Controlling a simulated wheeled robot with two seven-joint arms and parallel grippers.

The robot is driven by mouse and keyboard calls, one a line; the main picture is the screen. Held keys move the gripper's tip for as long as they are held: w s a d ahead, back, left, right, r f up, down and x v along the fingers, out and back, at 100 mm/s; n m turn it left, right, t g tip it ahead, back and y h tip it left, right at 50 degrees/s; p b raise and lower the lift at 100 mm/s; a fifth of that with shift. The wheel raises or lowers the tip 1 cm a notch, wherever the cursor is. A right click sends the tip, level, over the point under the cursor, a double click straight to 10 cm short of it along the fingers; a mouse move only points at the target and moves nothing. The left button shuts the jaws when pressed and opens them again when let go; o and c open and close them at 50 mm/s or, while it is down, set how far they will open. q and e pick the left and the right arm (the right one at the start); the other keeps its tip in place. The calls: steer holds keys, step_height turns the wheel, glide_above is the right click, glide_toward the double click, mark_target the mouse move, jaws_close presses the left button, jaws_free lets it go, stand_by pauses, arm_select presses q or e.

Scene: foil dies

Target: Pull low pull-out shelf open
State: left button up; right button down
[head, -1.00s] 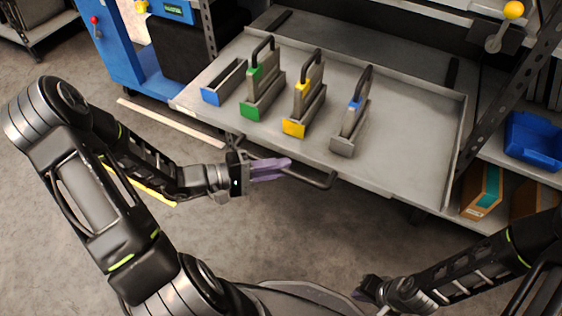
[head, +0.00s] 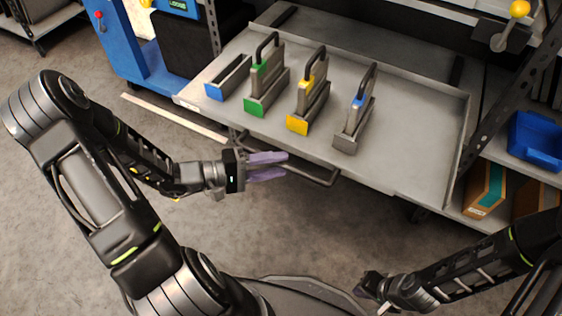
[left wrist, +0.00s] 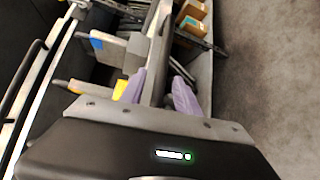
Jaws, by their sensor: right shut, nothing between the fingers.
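The low pull-out shelf (head: 415,140) is a grey metal tray, drawn out from the rack toward me. Its dark bar handle (head: 315,181) runs along the front edge. My left gripper (head: 288,164) is at the handle with its two purple fingers spread apart. In the left wrist view a bar or edge runs between the fingers (left wrist: 160,92); I cannot tell whether they touch it. Part of the handle is hidden behind the left gripper. My right gripper (head: 364,287) is shut and empty at the lower right, away from the shelf.
Several slotted holders stand on the shelf: blue (head: 229,78), green (head: 266,92), yellow (head: 308,105) and grey (head: 353,125). Three hold dies with loop handles. A rack post (head: 512,97) and blue bin (head: 537,144) are at right. Floor before the shelf is clear.

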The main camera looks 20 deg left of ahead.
arm_select(q)
steer(key=p+v, duration=0.1)
steer(key=v, duration=0.5)
steer(key=shift+a, duration=0.1)
stand_by(0.4)
